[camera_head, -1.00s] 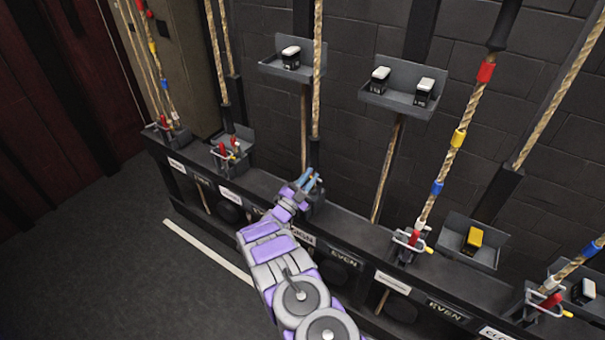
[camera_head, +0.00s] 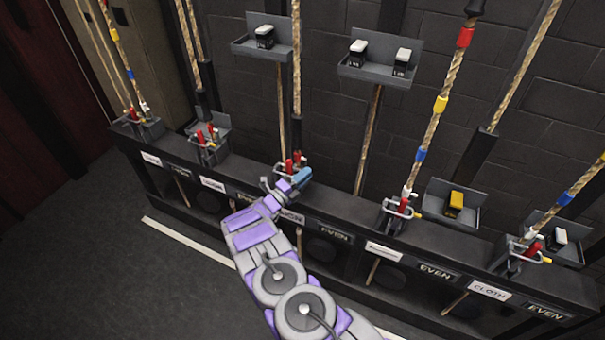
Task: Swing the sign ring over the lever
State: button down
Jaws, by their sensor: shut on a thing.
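A thin pale metal ring (camera_head: 266,183) shows just left of the lever. My gripper (camera_head: 302,177), with blue fingertips, is in front and to the right of the lever, close to it. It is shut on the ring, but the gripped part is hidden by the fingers. I cannot tell whether the ring goes around the lever.
Similar red levers with rings stand at left (camera_head: 207,137) and right (camera_head: 402,205). Ropes rise behind the rail (camera_head: 340,215). Wall trays (camera_head: 375,72) hold small black-and-white blocks, and another tray holds a yellow block (camera_head: 455,201). The floor at left (camera_head: 90,260) is clear.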

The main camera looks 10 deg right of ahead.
jog(key=shift+w+a+f+m+g, duration=0.1)
jog(key=shift+f+m+g, duration=0.2)
jog(key=shift+f, duration=0.1)
jog(key=c, duration=1.1)
grip_release()
jog(key=shift+f, duration=0.1)
jog(key=shift+c, duration=0.2)
jog(key=shift+a, duration=0.15)
jog(key=p+v, duration=0.3)
jog(key=v, duration=1.4)
jog(key=shift+f, duration=0.1)
